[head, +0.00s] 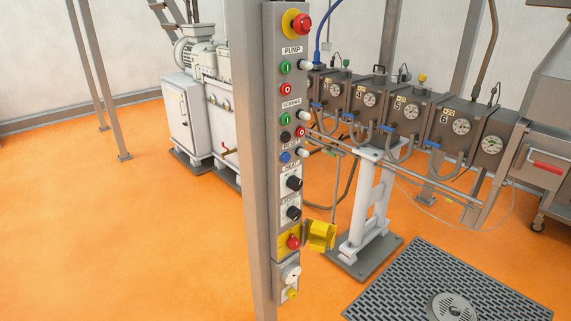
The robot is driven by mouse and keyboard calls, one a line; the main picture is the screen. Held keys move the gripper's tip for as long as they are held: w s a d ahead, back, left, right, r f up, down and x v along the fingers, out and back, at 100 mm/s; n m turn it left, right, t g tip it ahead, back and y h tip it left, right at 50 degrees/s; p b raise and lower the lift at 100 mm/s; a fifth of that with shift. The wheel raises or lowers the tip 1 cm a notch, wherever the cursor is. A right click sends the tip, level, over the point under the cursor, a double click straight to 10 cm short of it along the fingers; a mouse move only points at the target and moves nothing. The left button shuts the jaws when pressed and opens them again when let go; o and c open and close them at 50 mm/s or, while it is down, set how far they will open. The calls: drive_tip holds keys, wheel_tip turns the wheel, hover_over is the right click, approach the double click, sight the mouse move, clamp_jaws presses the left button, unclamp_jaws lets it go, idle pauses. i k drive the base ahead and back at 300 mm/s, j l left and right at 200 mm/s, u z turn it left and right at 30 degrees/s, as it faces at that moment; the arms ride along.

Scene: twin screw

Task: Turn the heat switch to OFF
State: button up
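A tall narrow grey control panel (270,170) stands on a post in the middle of the head view. It carries several buttons and knobs. I cannot read a heat label, so I cannot tell which control is the heat switch. Low on the panel is a red knob (293,243) on a yellow plate, with a yellow block (322,235) sticking out to its right. Two black knobs (294,183) sit above. My gripper is not in view.
A red emergency button (303,23) tops the panel. A row of grey machine blocks with gauges (447,125) runs behind right, on a white stand (366,205). A dark floor grate (395,290) lies front right. A white machine (190,115) stands back left. Orange floor is clear at left.

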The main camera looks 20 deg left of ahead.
sight(294, 183)
drive_tip(key=i+l+u, duration=0.15)
drive_tip(key=i+u, duration=0.3)
drive_tip(key=i+l+u, duration=0.4)
drive_tip(key=j, duration=0.1)
